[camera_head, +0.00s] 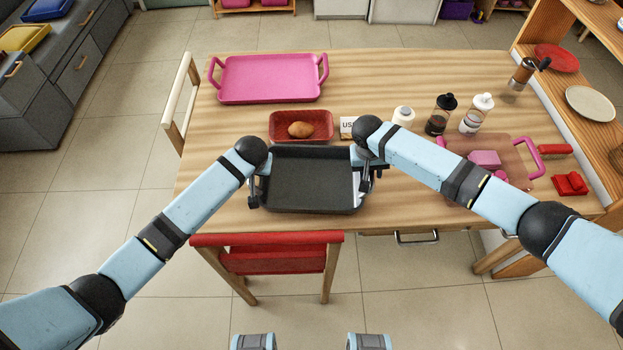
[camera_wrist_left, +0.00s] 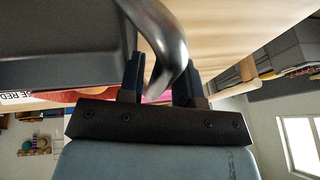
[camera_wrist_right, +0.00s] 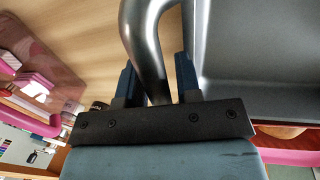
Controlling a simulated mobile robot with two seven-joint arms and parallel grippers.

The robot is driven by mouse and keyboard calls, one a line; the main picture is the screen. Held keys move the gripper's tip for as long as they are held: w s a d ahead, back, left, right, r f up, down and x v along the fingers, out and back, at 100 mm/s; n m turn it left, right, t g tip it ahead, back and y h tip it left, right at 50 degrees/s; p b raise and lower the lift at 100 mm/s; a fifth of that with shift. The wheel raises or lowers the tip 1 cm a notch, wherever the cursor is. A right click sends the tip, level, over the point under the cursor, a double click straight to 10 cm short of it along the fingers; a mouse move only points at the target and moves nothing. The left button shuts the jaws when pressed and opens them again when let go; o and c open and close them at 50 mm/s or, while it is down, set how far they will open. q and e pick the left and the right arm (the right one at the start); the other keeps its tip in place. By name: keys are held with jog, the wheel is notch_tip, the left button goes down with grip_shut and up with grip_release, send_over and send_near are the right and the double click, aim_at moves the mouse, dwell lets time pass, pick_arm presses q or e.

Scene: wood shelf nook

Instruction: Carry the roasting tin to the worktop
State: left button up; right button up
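The dark roasting tin (camera_head: 312,180) sits at the table's near side, between my two grippers. It has a metal handle at each end. In the left wrist view, one curved handle (camera_wrist_left: 172,55) passes between the fingers of my left gripper (camera_wrist_left: 162,75). In the right wrist view, the other handle (camera_wrist_right: 147,50) passes between the fingers of my right gripper (camera_wrist_right: 157,75). Both grippers look open around the handles, with slim gaps beside the metal. The tin's underside is hidden.
Behind the tin are a red dish (camera_head: 282,120) holding a brown item, a card (camera_head: 348,127) and several bottles (camera_head: 439,115). A pink tray (camera_head: 270,78) lies at the back left. A board (camera_head: 515,160) is on the right. A red chair (camera_head: 270,258) stands in front.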

pick_arm(q)
jog(key=shift+c, duration=0.5)
pick_arm(e)
jog(key=shift+c, duration=0.5)
pick_arm(q)
grip_shut()
pick_arm(e)
grip_shut()
pick_arm(q)
jog(key=shift+r, duration=0.1)
pick_arm(e)
jog(key=shift+r, duration=0.1)
